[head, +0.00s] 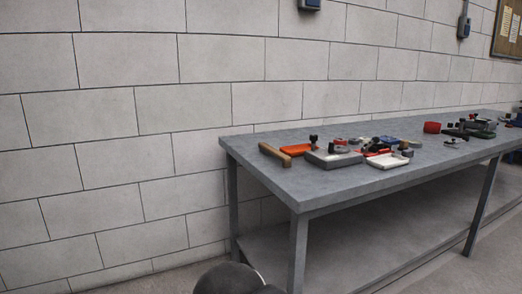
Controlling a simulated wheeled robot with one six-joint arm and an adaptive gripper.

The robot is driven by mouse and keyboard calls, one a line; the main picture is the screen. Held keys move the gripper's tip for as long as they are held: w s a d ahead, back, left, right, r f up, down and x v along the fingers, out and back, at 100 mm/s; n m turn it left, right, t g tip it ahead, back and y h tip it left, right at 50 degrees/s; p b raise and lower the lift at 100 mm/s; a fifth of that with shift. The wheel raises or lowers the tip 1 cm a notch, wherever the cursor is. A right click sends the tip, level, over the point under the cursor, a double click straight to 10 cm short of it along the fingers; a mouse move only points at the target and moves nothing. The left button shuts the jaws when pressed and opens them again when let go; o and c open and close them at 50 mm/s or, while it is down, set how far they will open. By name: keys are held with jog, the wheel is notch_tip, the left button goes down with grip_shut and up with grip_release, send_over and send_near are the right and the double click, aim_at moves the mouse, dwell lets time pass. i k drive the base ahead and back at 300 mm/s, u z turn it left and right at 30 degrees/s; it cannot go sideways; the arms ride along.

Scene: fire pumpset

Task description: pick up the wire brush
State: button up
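A long tan wooden piece (274,154) lies at the near left end of the grey workbench (262,176), close to its left edge. It looks like the handle of the wire brush, but bristles are too small to make out. Its right end is close to an orange tray-like object (295,149); I cannot tell whether they touch. My gripper is not in view. A dark rounded shape at the bottom edge seems to be part of my arm, well below and in front of the bench top.
A grey block-like object (333,159), a white tray (388,161) and several small tools crowd the bench right of the wooden piece. A red object (432,127) sits farther back. The bench's front left corner is bare. A block wall (150,110) stands behind.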

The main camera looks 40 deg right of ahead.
aim_at(265, 148)
jog(key=z, duration=1.2)
